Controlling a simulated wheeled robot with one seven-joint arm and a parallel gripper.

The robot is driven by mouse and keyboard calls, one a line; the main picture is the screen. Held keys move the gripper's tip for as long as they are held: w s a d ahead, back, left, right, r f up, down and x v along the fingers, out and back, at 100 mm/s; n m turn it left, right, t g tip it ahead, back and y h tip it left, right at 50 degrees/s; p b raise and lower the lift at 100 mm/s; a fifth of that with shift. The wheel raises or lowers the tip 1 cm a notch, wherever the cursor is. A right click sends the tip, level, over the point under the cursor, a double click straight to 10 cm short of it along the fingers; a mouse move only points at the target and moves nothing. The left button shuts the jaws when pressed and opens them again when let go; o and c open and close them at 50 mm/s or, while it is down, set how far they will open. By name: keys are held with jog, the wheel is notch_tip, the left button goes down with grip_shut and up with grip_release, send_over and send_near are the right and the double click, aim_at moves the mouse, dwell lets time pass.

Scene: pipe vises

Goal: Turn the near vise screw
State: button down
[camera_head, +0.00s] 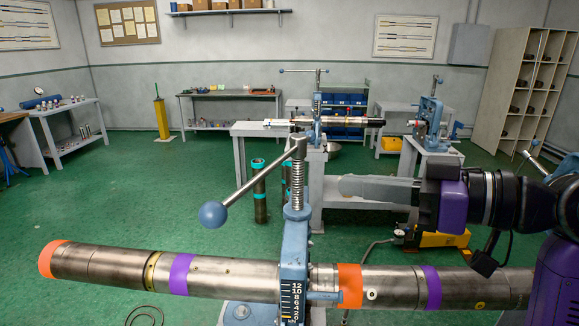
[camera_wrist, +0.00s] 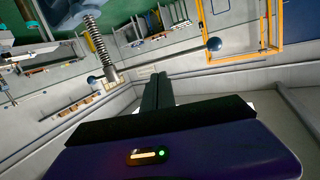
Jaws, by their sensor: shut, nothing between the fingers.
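The near vise (camera_head: 293,255) is blue with a numbered scale and stands around a long pipe (camera_head: 220,275). Its threaded screw (camera_head: 296,188) rises upright from the top. A grey handle bar (camera_head: 255,183) crosses the screw head and slopes down to a blue ball (camera_head: 212,214) at the left. The wrist view shows the screw (camera_wrist: 97,42) at upper left, with the bar (camera_wrist: 165,58) running right to a ball (camera_wrist: 214,44). My gripper (camera_head: 342,186) is shut and empty, to the right of the screw, apart from it. It also shows in the wrist view (camera_wrist: 158,78).
The pipe spans the front, with orange and purple bands. Behind stand a second vise (camera_head: 317,105) with another pipe and a third blue vise (camera_head: 429,115) on a table. A yellow pump (camera_head: 440,240) sits on the floor. Green floor (camera_head: 120,190) is clear at the left.

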aim_at(259, 181)
jog(key=shift+n+g, duration=0.7)
jog(key=shift+n, duration=0.2)
jog(key=p+x, duration=0.1)
jog(key=x, duration=0.3)
jog(key=s+p+x, duration=0.1)
jog(key=x, duration=0.3)
jog(key=a+r+p+x, duration=0.1)
jog(key=p+x, duration=0.1)
jog(key=x, duration=0.2)
jog(key=shift+s+r, duration=0.1)
jog(key=shift+s, duration=0.1)
jog(key=shift+a, duration=0.15)
